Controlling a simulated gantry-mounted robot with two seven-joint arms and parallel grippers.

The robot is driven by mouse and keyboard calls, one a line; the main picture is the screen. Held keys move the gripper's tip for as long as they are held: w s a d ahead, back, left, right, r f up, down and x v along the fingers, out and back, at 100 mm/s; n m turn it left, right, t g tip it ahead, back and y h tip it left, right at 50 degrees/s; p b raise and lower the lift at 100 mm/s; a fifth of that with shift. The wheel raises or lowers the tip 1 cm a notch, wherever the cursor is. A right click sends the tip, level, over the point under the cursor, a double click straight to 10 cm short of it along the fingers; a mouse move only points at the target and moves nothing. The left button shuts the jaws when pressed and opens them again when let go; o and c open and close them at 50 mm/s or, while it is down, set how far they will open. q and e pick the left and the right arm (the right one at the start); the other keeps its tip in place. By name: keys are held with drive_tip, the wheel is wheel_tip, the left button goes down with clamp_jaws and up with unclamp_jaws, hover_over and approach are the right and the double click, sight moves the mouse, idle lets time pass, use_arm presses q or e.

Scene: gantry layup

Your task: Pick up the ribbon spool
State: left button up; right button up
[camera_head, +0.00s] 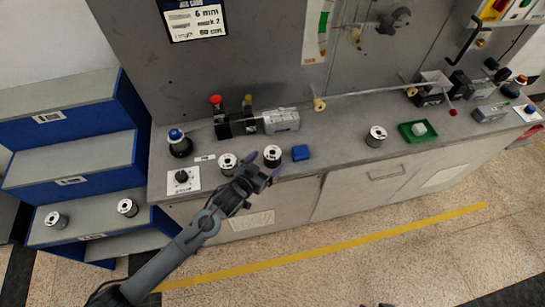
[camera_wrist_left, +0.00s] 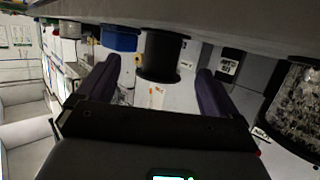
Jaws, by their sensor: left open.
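My left gripper (camera_head: 264,168) is open at the front edge of the grey bench. Just beyond its fingers stands a spool with a white top and dark core (camera_head: 272,155). In the left wrist view, where the scene appears upside down, a black spool (camera_wrist_left: 162,55) shows ahead between the two open fingers (camera_wrist_left: 165,85); I see no grip on it. Another spool (camera_head: 228,163) stands just left of the gripper, and a further one (camera_head: 376,136) stands farther right on the bench. I cannot tell by label which is the ribbon spool. My right gripper does not show.
A green tray (camera_head: 418,132) stands farther right. A blue-knobbed device (camera_head: 180,143) and a metal clamp unit (camera_head: 281,120) stand behind. Blue steps (camera_head: 75,122) are at left.

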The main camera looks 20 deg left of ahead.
sight(273, 156)
use_arm(q)
drive_tip(key=shift+b+x, duration=0.35)
drive_tip(key=shift+x, duration=2.25)
drive_tip(key=shift+a, duration=0.1)
drive_tip(key=shift+s, duration=0.1)
drive_tip(key=c, duration=1)
drive_tip(key=shift+r, duration=0.1)
